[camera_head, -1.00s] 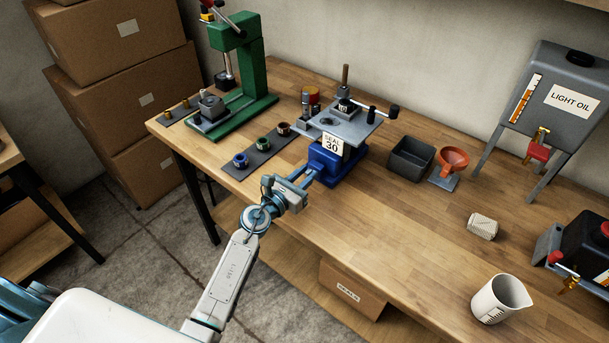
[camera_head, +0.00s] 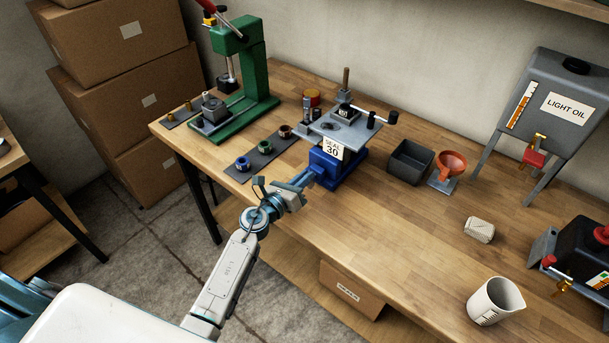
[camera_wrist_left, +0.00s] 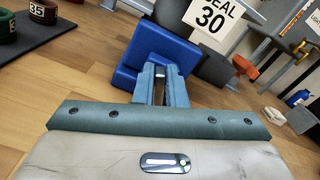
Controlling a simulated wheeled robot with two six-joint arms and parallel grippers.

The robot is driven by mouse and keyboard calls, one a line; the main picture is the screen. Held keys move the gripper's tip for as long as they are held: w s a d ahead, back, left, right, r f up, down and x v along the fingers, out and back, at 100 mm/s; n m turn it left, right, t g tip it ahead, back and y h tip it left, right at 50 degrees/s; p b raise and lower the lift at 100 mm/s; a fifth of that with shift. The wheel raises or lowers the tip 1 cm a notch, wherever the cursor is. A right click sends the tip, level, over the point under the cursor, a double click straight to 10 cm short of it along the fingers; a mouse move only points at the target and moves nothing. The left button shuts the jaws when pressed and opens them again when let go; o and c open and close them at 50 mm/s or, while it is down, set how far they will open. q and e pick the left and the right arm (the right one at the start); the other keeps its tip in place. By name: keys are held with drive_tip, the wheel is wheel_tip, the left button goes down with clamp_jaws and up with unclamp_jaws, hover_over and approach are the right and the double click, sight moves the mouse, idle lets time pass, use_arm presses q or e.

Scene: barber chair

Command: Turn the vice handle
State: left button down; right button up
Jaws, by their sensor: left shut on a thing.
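The blue vice (camera_head: 345,172) stands at the bench's front edge, with a grey plate and a "SEAL 30" card above it. My left gripper (camera_head: 314,175) reaches its front from the left. In the left wrist view the vice's blue body (camera_wrist_left: 158,50) is straight ahead of the gripper (camera_wrist_left: 161,78). The fingers are nearly together, shut on a small metal piece between their tips, which looks like the vice handle (camera_wrist_left: 158,73). Most of the handle is hidden by the fingers. My right gripper is not in view.
A dark mat (camera_head: 262,155) with several ringed parts lies left of the vice, before a green press (camera_head: 258,75). A grey bin (camera_head: 408,162) and orange funnel (camera_head: 452,162) stand to the right.

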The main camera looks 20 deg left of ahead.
use_arm(q)
drive_tip(key=shift+a+f+n+p, duration=0.15)
drive_tip(key=shift+n+p, duration=0.3)
drive_tip(key=shift+n, duration=0.75)
drive_tip(key=c, duration=1.5)
unclamp_jaws()
drive_tip(key=b+v, duration=0.2)
drive_tip(key=v, duration=0.8)
drive_tip(key=shift+s+a, duration=0.2)
drive_tip(key=shift+s, duration=0.15)
